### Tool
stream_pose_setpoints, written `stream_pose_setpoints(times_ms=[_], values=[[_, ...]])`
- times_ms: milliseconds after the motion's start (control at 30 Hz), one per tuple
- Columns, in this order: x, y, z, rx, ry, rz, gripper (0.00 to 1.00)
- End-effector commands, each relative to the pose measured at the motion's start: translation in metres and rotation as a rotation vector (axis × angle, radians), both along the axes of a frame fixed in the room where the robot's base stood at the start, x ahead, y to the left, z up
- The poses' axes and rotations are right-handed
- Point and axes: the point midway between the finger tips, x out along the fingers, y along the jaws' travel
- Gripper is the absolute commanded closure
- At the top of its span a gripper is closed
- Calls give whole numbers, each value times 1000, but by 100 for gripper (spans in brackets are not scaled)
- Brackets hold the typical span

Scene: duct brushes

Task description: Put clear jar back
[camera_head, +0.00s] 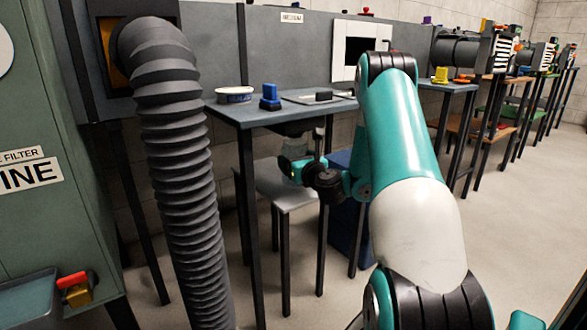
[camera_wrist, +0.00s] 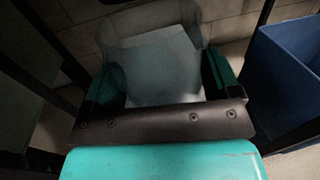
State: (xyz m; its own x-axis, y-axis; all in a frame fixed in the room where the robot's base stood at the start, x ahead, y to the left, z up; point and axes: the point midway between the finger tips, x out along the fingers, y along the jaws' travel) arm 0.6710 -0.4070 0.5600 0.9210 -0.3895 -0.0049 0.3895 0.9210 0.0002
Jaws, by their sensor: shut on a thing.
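The clear jar (camera_wrist: 152,62) is a see-through, smoky cylinder in the wrist view. It stands between the two green-padded fingers of my gripper (camera_wrist: 160,82), which is shut on it. In the head view my gripper (camera_head: 297,168) is below the level of the blue-grey tabletop (camera_head: 248,116), close above a light grey stool (camera_head: 283,190). The jar is hard to make out in the head view. I cannot tell whether its base touches anything.
A blue bin (camera_head: 350,222) stands right of the stool; it also shows in the wrist view (camera_wrist: 285,82). On the tabletop are a white bowl (camera_head: 235,95), a blue object (camera_head: 270,97) and a tray (camera_head: 300,98). A ribbed duct hose (camera_head: 172,150) hangs at left. Table legs stand close around my gripper.

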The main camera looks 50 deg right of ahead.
Motion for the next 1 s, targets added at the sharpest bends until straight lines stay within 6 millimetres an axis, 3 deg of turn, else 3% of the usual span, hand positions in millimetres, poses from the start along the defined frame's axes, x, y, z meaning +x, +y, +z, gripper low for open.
stream_pose_setpoints(times_ms=[33, 100, 567, 600, 633, 1000], values=[[0, -1, -17, -1, -1, -1, 44], [-1, -1, -24, 0, -1, -1, 44], [-2, -4, -28, 0, -1, -5, 44], [-3, -4, -26, 0, 0, -5, 8], [-3, -4, -26, 0, 0, -5, 1], [-6, -1, -25, 0, 0, -6, 0]])
